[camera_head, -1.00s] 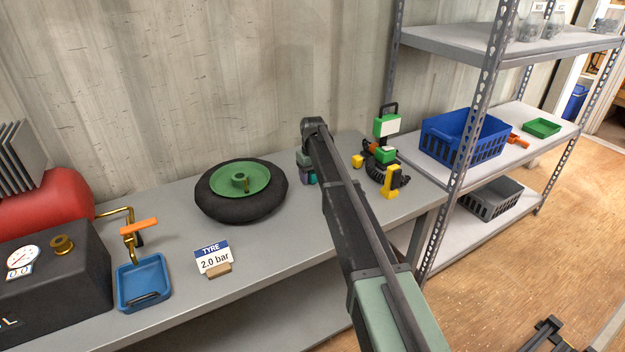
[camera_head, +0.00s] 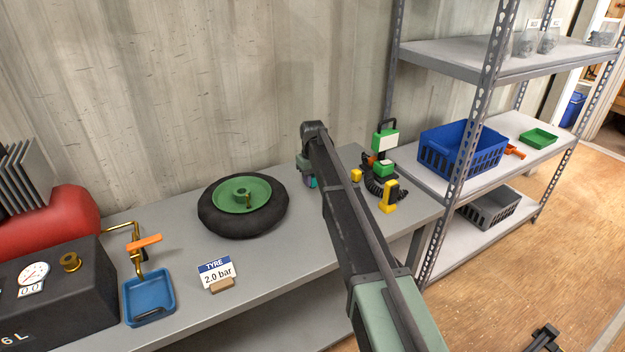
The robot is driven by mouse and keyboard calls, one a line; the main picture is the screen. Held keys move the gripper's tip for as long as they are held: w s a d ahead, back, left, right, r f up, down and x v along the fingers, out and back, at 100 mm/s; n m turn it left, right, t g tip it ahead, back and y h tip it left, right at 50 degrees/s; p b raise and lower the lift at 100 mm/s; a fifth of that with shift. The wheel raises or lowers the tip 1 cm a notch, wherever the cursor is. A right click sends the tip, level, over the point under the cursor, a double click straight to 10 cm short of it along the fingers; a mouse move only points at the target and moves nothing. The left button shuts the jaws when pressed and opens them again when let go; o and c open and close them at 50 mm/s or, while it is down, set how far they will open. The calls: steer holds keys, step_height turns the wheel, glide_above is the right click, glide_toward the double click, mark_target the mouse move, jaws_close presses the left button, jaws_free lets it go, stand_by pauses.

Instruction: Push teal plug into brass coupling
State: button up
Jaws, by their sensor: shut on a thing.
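My gripper (camera_head: 310,181) is mostly hidden behind my own arm link, over the back of the bench and right of the tyre. A small teal patch, which looks like the teal plug (camera_head: 314,183), shows at my gripper, which is shut on it. The rest of the plug and the fingertips are hidden. The gripper is well to the right of the coupling and apart from it.
The dark box has a gauge (camera_head: 34,273). An orange-handled brass valve (camera_head: 144,243), a blue tray (camera_head: 170,296), a tyre sign (camera_head: 217,272) and the tyre (camera_head: 270,218) lie between coupling and gripper. A green-and-yellow device (camera_head: 385,140) stands to the right, beside the shelving.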

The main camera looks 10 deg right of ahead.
step_height(320, 180, up, 16)
steer(key=p, duration=1.3)
steer(key=shift+f+p, duration=0.2)
steer(key=shift+p, duration=0.1)
